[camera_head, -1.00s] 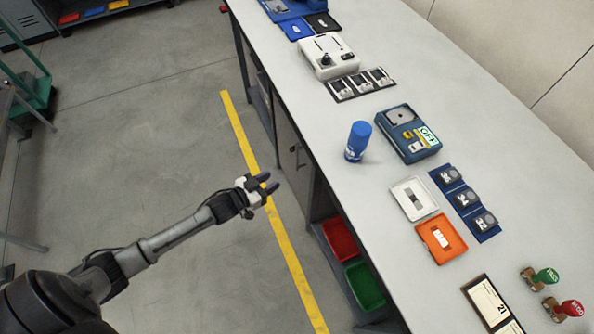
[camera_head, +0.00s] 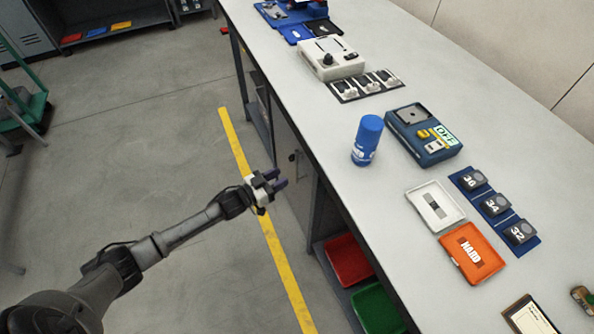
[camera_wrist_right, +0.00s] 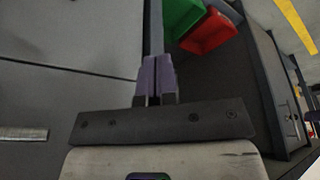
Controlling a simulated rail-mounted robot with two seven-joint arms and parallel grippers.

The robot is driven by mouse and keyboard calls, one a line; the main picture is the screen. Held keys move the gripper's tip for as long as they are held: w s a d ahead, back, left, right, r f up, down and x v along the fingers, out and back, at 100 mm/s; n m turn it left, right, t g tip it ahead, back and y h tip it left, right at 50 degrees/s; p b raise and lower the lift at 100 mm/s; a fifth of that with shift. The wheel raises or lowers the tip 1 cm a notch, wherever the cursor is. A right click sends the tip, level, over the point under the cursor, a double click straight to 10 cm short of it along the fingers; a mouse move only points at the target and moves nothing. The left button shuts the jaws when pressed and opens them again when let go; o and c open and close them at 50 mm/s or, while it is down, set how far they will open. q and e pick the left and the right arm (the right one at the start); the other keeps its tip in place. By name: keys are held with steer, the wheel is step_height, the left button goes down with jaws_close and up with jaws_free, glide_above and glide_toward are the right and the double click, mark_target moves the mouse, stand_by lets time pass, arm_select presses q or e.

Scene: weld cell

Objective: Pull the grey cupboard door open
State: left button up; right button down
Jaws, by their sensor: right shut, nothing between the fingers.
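The grey cupboard door (camera_head: 288,140) is under the workbench in the head view. It looks shut and has a small dark handle (camera_head: 293,157). My left gripper (camera_head: 277,180) is out over the floor beside the cupboard, its two purple fingers apart with nothing between them. It appears clear of the door, but the exact gap is hard to tell. My right gripper (camera_wrist_right: 157,77) shows only in the right wrist view, shut and empty. Large grey panels (camera_wrist_right: 70,30) with a silver bar (camera_wrist_right: 22,133) lie left of it there; I cannot tell whether they are this cupboard.
A red bin (camera_head: 348,260) and a green bin (camera_head: 376,309) sit under the bench, nearer than the cupboard. The bench top (camera_head: 330,130) carries a blue bottle (camera_head: 367,141), devices and trays. The floor by the yellow line (camera_head: 236,145) is clear.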

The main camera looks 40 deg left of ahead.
mark_target(297, 178)
arm_select(q)
steer(key=shift+b+x, duration=1.15)
steer(key=shift+x, duration=2.5)
steer(key=shift+c, duration=0.5)
jaws_close()
steer(key=shift+s, duration=0.1)
